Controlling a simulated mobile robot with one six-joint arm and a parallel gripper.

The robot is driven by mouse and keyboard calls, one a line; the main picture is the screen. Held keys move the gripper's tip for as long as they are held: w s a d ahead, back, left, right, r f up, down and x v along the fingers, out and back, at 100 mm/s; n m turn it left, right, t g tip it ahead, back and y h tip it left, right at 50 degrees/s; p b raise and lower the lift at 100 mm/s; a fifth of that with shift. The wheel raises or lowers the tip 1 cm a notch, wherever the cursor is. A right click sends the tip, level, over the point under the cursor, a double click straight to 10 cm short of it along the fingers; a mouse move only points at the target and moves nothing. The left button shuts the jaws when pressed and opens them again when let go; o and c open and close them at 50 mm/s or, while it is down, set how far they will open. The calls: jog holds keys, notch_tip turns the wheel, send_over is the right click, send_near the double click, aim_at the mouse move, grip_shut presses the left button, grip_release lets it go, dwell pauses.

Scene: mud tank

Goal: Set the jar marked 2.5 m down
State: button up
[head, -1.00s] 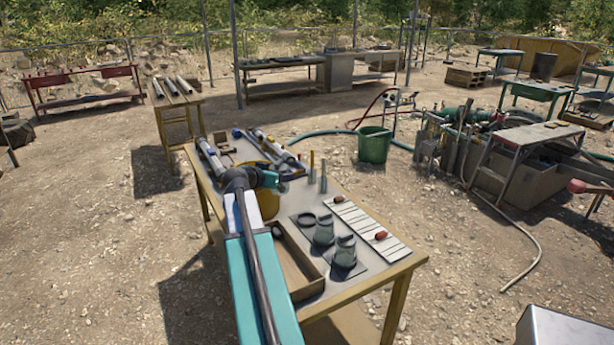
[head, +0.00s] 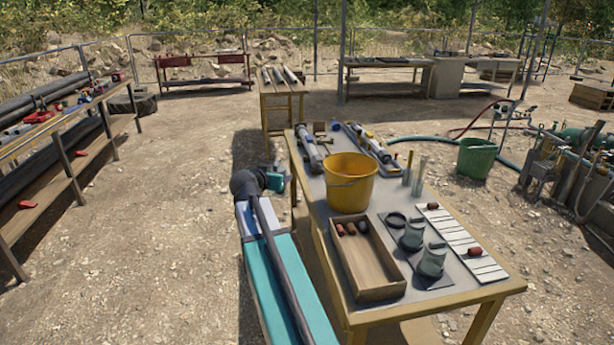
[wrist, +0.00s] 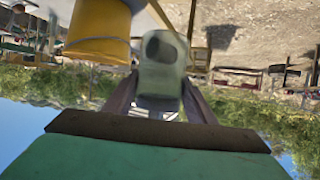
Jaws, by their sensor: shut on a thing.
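My gripper (wrist: 160,100) is shut on a grey-green jar (wrist: 162,62), which shows between its two fingers in the wrist view. That view appears upside down, and no mark can be read on the jar. In the head view my gripper (head: 276,180) is past the left edge of the work table (head: 475,302), over the ground, and the held jar is hard to make out. Two similar jars, a nearer one (head: 432,262) and a farther one (head: 411,235), stand on a dark mat (head: 402,262) on the table. Their marks are unreadable too.
A yellow bucket (head: 349,184) and an open wooden tray (head: 382,296) with dark red pieces stand near my gripper. A white slatted board (head: 462,244) lies at the table's right. A long bench (head: 60,125) is at left, with bare ground between.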

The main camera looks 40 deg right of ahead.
jog(key=w+a+n+t+y+b, duration=0.1)
jog(key=w+a+n+t+y, duration=0.1)
jog(key=a, duration=1.2)
jog(key=w+a+n+t+y+b, duration=0.1)
jog(key=a+n+y, duration=0.4)
jog(key=a, duration=0.9)
jog(key=w+a+n+t+y+b, duration=0.1)
jog(key=w+a+n+t+y, duration=0.2)
jog(key=a, duration=1.1)
jog(key=shift+w+r+n+t+y+b, duration=0.15)
jog(key=shift+w+n+t+y+b, duration=0.15)
jog(key=shift+w+n+y, duration=0.5)
jog(key=shift+w, duration=0.1)
